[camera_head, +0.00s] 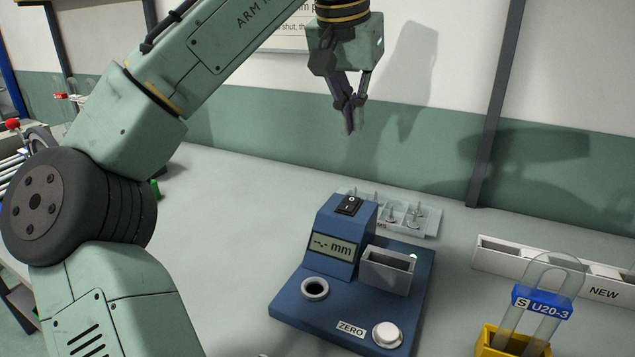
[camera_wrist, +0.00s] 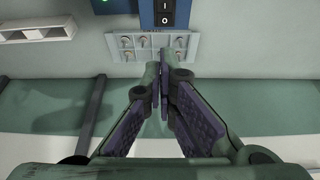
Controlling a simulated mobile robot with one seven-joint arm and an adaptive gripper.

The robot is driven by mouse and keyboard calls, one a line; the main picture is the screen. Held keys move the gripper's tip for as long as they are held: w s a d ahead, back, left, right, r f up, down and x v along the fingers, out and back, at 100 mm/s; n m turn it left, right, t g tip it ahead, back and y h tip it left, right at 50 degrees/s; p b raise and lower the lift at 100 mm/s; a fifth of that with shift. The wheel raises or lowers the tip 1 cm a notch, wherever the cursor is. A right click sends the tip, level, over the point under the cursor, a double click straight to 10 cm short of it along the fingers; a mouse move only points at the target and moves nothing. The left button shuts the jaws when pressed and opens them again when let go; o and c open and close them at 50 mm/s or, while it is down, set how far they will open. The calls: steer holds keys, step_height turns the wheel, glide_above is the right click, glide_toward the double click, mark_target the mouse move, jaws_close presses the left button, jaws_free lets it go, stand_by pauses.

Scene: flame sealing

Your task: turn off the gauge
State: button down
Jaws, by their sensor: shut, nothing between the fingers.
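The gauge (camera_head: 300,309) is a blue box on the bench with a raised column, a screen (camera_head: 333,246) reading "-.- mm" and a black rocker switch (camera_head: 349,205) on top. The switch also shows at the top of the wrist view (camera_wrist: 165,12). My gripper (camera_head: 352,128) points down, shut and empty, in the air above and behind the switch, apart from it. In the wrist view its dark fingers (camera_wrist: 162,88) come together at the centre.
A pale tray (camera_head: 432,226) with small glass pieces lies behind the gauge. A white holder marked NEW (camera_head: 490,252) and a yellow stand (camera_head: 492,345) with a U-shaped tube labelled U20-3 (camera_head: 541,303) are at the right. The bench left of the gauge is clear.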

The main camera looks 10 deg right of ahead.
mark_target(357, 198)
steer(key=shift+r, duration=0.15)
steer(key=shift+d, duration=0.1)
steer(key=x, duration=0.9)
steer(key=p+x, duration=0.1)
steer(key=x, duration=0.4)
steer(key=shift+s+a, duration=0.3)
steer(key=shift+s, duration=0.05)
steer(key=shift+f, duration=0.25)
steer(key=shift+w+f, duration=0.1)
steer(key=shift+f, duration=0.15)
steer(key=shift+r, duration=0.1)
steer(key=shift+s+a+r+p, duration=0.2)
steer(key=shift+s+a+p, duration=0.2)
steer(key=shift+s, duration=0.2)
